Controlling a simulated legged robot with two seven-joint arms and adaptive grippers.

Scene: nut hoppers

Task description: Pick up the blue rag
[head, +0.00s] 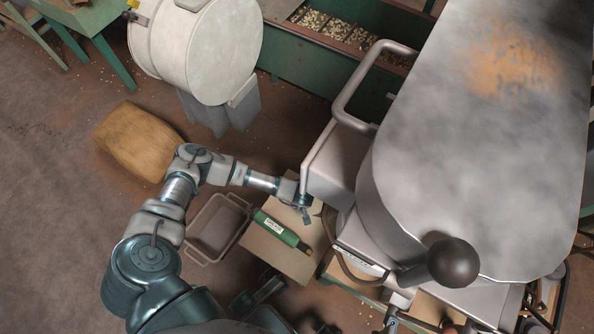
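I see no blue rag in the head view. My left arm comes in from the lower left, and its gripper (303,207) is beside the lower left side of the large grey metal machine (470,130). The gripper is small and partly in shadow, so I cannot tell whether its fingers are open or shut. No rag shows in it. I cannot make out my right gripper. Dark parts along the bottom edge are too unclear to name.
A green bottle-like object (276,228) lies on a brown box or board (262,252) below my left gripper. An empty tray (214,225) is left of it. A sack (137,142), a white drum (200,45) and a green nut hopper (300,67) stand farther off. The floor at left is clear.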

